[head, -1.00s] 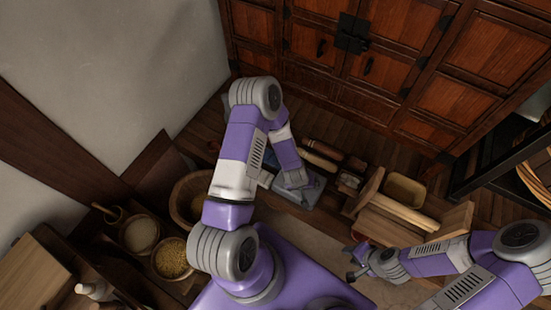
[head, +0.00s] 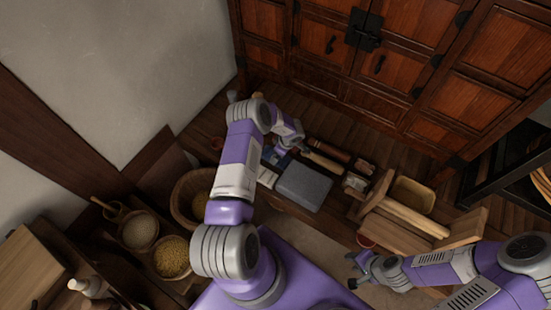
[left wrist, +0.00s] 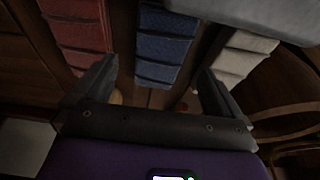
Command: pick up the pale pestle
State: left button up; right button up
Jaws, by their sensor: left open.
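A pale, rod-shaped pestle (head: 322,162) lies on the wooden floor in front of the cabinet, beside a darker brown rod (head: 330,150). My left gripper (head: 287,147) is just left of the rods, partly hidden by its own wrist in the head view. In the left wrist view my left gripper (left wrist: 158,88) is open and empty, its fingers either side of a blue folded cloth (left wrist: 165,45). The pestle cannot be made out there. My right gripper (head: 354,270) is open and empty near the wooden stand, apart from the pestle.
A grey stone block (head: 303,186) sits just below the pestle. A red cloth (left wrist: 78,38) and a white cloth (left wrist: 243,58) flank the blue one. A wooden stand (head: 405,218) and bowls, including a grain bowl (head: 170,257), stand at the sides. The cabinet (head: 345,60) closes off the back.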

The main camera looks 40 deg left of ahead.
pick_arm(q)
jog(key=b+x, duration=0.1)
jog(key=x, duration=0.1)
jog(key=b+x, duration=0.1)
jog(key=x, duration=0.2)
jog(key=shift+a, duration=0.25)
jog(key=c, duration=1.1)
